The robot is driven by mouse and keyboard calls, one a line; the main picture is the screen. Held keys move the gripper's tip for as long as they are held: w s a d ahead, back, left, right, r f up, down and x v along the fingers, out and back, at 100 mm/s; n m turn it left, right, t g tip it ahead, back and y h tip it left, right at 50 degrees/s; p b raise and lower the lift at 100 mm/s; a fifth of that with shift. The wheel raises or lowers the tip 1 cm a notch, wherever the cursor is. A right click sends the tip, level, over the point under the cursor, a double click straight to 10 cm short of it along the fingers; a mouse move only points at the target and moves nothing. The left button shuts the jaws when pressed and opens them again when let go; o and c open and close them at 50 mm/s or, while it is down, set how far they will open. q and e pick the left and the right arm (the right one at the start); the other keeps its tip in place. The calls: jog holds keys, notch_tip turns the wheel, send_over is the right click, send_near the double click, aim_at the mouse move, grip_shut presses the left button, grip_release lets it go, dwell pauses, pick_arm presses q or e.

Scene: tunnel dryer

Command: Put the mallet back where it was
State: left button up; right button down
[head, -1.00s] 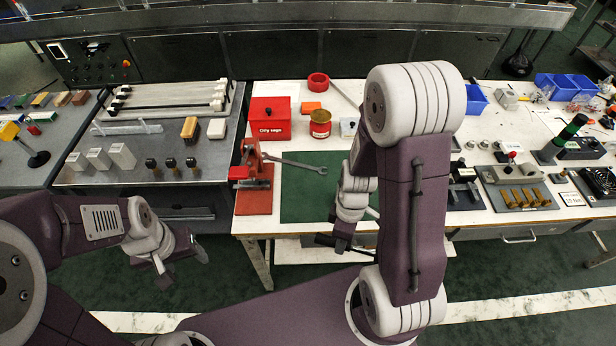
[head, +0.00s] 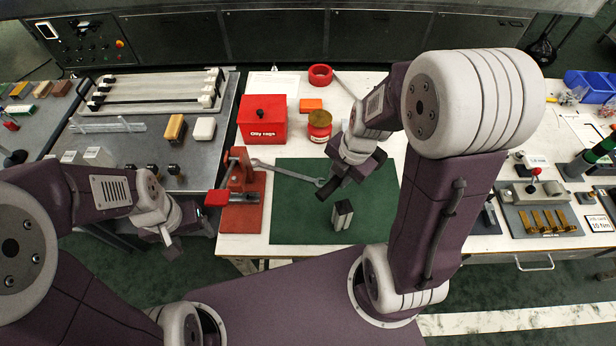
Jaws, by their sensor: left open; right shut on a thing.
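My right gripper (head: 350,178) is over the green mat (head: 290,220) on the white bench. It is shut on a dark thing, seemingly the mallet (head: 329,189); the hand hides most of it, and I cannot tell head from handle. A small dark block with grey faces (head: 342,215) shows on the mat just below the hand. My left gripper (head: 183,228) is open and empty, low in front of the grey bench at the left.
A red vise (head: 242,190) stands left of the mat, and a wrench (head: 288,172) lies across the mat's upper left. Behind are a red oily-rags box (head: 263,125), a red can (head: 319,127), an orange block (head: 311,105) and a red ring (head: 320,75). The mat's lower left is clear.

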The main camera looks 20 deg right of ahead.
jog(key=shift+a+f, duration=0.15)
jog(key=shift+a, duration=0.25)
jog(key=w+a+f+p, duration=0.1)
jog(key=a+f, duration=0.1)
jog(key=a, duration=0.1)
jog(key=w+a+f+p, duration=0.1)
jog(key=w+a+f, duration=0.1)
jog(key=a, duration=0.1)
jog(key=w+a+f+p, duration=0.1)
jog(key=w+a+f, duration=0.1)
jog(key=a, duration=0.1)
jog(key=shift+w+a+f, duration=0.25)
jog(key=shift+f, duration=0.05)
notch_tip(320, 180, down, 4)
jog(key=shift+f+b, duration=0.2)
jog(key=shift+b, duration=0.9)
jog(key=shift+r, duration=0.15)
jog(key=c, duration=1.2)
grip_release()
jog(key=shift+o, duration=0.2)
